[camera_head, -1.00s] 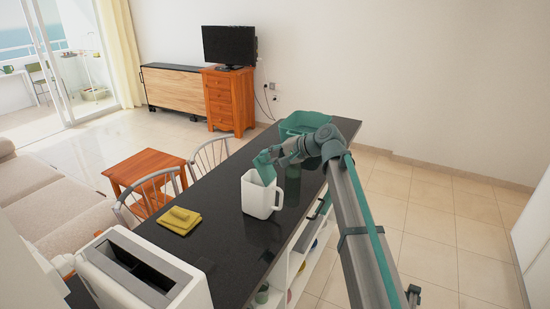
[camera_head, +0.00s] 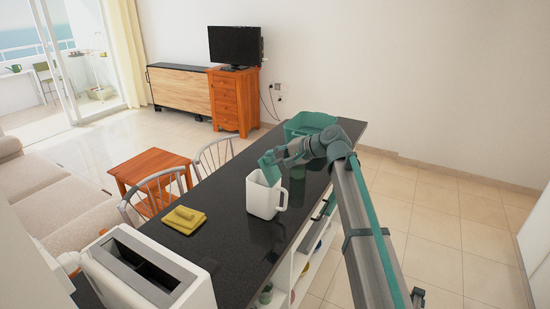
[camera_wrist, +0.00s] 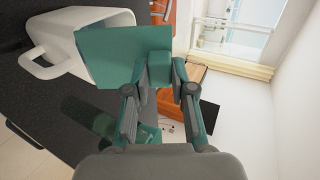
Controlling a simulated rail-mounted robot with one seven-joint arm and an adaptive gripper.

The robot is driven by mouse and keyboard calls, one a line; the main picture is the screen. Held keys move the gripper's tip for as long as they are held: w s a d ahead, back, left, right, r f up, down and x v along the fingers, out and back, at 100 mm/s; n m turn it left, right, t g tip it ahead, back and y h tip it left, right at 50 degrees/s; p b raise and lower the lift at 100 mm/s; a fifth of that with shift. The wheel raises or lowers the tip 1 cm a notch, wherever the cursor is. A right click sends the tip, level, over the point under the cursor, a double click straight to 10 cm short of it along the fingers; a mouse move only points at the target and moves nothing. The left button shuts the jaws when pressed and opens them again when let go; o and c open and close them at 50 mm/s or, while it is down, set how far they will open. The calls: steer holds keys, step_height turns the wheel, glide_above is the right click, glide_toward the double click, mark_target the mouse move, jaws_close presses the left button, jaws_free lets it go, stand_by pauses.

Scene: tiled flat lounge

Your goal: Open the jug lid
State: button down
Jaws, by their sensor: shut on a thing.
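The white jug (camera_head: 262,198) stands upright on the dark counter, its handle to the right. Its teal lid (camera_head: 270,170) is tilted up steeply at the jug's mouth, and part of the opening shows. My gripper (camera_head: 284,156) is at the lid's upper edge. In the wrist view, my gripper (camera_wrist: 159,73) is shut on a teal block at the edge of the lid (camera_wrist: 118,55). The jug (camera_wrist: 95,18) lies beyond the lid there, with its handle to the left. The lid hides part of the jug's rim, and I cannot see the hinge.
A teal bin (camera_head: 308,124) stands at the counter's far end, behind my gripper. Bare dark counter (camera_head: 225,250) lies between toaster and jug. Chairs stand along the left side.

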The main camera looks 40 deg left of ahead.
steer(key=c, duration=1)
jaws_free()
steer(key=shift+o, duration=0.2)
steer(key=shift+d, duration=0.1)
steer(key=v, duration=1.2)
